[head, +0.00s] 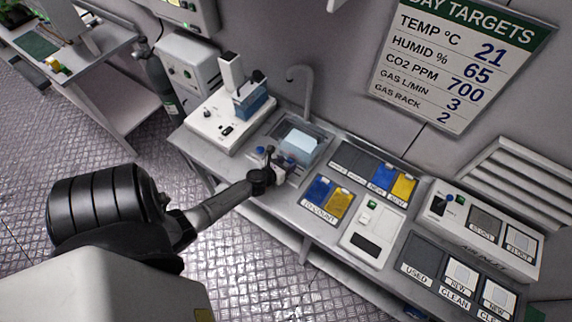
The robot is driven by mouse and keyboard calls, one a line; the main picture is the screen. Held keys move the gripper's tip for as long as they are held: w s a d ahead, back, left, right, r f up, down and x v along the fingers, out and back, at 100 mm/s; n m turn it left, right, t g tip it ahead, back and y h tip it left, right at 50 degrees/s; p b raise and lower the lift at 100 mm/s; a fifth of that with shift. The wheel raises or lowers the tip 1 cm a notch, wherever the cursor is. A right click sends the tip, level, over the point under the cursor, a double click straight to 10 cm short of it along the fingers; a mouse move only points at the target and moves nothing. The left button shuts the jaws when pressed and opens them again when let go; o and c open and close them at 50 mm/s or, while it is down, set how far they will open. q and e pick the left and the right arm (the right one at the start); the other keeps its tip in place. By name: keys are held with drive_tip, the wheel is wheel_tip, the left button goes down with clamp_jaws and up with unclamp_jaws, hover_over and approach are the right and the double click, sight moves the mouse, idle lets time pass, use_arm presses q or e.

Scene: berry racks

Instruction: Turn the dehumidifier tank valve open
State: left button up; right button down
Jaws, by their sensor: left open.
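My left gripper (279,168) is open at the front edge of the sink on the bench, at the end of my black arm. Small dark blue and red parts show around its fingers; I cannot tell whether it touches any of them. A pale blue block (299,144) sits in the sink just beyond the gripper. I cannot make out a tank valve for certain; a white box (187,68) with knobs stands at the back left, beside a dark cylinder (158,85). My right gripper is out of view.
Right of the sink lie blue and yellow cards, a white scale-like unit (372,232) and labelled trays. The metal floor in front is clear.

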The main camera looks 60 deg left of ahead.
use_arm(q)
drive_tip(key=shift+c, duration=0.5)
drive_tip(key=c, duration=0.8)
drive_tip(key=shift+c, duration=0.2)
